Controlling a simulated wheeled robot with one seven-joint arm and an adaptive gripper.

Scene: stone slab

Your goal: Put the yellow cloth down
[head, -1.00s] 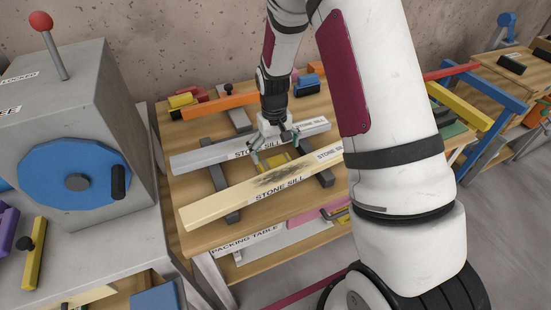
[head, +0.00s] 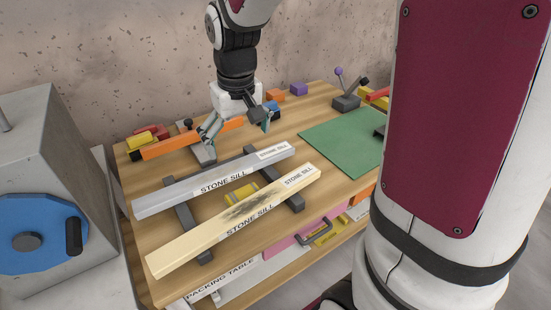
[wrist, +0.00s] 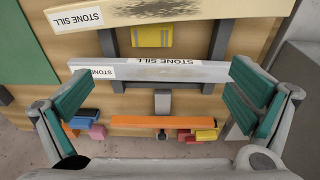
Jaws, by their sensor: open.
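The yellow cloth (head: 240,193) lies flat on the packing table between the two stone sills. It also shows in the wrist view (wrist: 152,37), with grey stripes across it. My gripper (head: 238,130) is open and empty, raised above the back part of the table, behind the grey stone sill. In the wrist view its green-padded fingers (wrist: 160,108) are spread wide with nothing between them. The cream stone sill (head: 180,250) at the front carries a dark smudge. The grey stone sill (head: 170,200) lies behind it. Both rest across dark bars.
The wooden packing table (head: 135,165) has a green mat (head: 345,140) at right. An orange bar (head: 170,147) and coloured blocks line the back. A grey machine with a blue wheel (head: 30,235) stands at left.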

